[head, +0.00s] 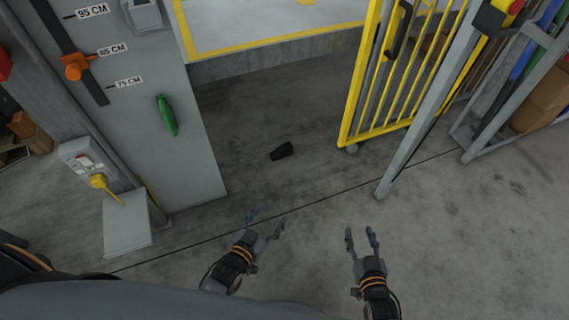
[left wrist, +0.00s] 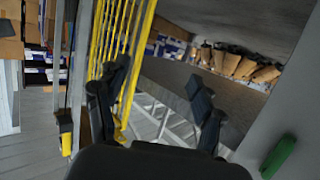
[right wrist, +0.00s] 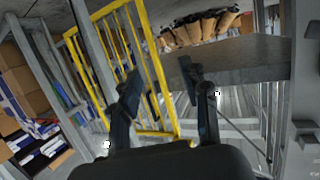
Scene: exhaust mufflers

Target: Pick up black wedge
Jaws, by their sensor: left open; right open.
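The black wedge (head: 281,151) lies on the grey concrete floor, between the grey panel on the left and the yellow gate. My left gripper (head: 265,223) is open and empty, nearer to me than the wedge and slightly left of it. My right gripper (head: 361,240) is open and empty, nearer to me and to the right of the wedge. Both are well apart from it. The left wrist view shows the open left fingers (left wrist: 158,100), and the right wrist view shows the open right fingers (right wrist: 163,95). I cannot make out the wedge in either wrist view.
A yellow barred gate (head: 405,75) stands open at the right, beside a grey post (head: 425,105). A grey panel (head: 190,140) with a green handle (head: 166,116) and height marks stands left. A grey box (head: 126,223) stands below a yellow-handled switch. The floor around the wedge is clear.

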